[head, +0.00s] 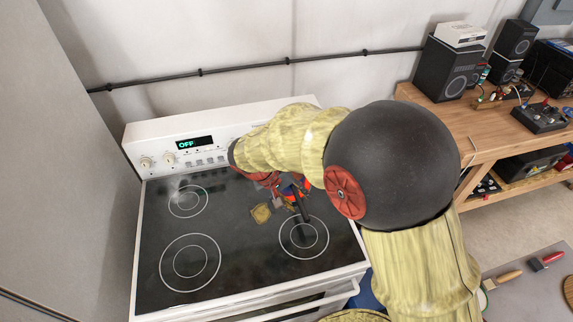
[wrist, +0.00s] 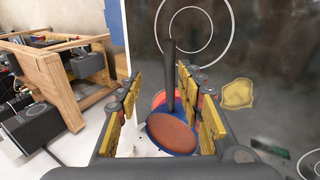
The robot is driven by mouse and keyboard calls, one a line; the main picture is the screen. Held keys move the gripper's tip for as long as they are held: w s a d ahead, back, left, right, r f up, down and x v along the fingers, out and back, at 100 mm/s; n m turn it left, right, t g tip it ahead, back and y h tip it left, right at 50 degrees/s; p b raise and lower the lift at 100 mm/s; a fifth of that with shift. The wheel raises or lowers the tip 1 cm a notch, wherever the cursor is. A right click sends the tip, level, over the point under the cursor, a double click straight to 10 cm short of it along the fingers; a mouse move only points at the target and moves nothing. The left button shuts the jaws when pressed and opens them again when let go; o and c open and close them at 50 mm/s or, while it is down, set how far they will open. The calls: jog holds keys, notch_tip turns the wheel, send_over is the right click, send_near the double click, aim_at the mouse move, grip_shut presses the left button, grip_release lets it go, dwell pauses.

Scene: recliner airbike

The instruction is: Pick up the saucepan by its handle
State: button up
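The saucepan shows in the wrist view as a small blue and red body with a reddish-brown round face (wrist: 172,134). Its dark straight handle (wrist: 170,70) points up in that picture, toward a burner ring. In the head view the handle (head: 303,208) reaches over the front right burner, and the blue and red body is partly hidden by my gripper (head: 272,192). In the wrist view my gripper (wrist: 160,77) is open, its yellow-padded fingers on either side of the handle with gaps showing. I cannot tell how far the handle is in depth.
The black glass cooktop (head: 230,240) lies under my arm, its display (head: 194,142) reading OFF. A flat yellowish piece (head: 261,213) lies beside the saucepan. A wooden workbench (head: 483,125) with speakers stands at right. A grey panel (head: 75,160) borders the stove at left. The left cooktop is clear.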

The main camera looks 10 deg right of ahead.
aim_at(300, 206)
jog(key=shift+h, duration=0.6)
jog(key=shift+w+d+f+p, duration=0.2)
jog(key=shift+w+d+f, duration=0.2)
jog(key=shift+f, duration=1.15)
jog(key=shift+w+d+f+p, duration=0.25)
jog(key=shift+d+f, duration=0.3)
jog(key=shift+f, duration=1.05)
jog(key=shift+w+d+f+p, duration=0.15)
jog(key=shift+w+d+f, duration=0.3)
jog(key=shift+f, duration=1.1)
jog(key=c, duration=0.3)
grip_shut()
jog(key=shift+r, duration=0.15)
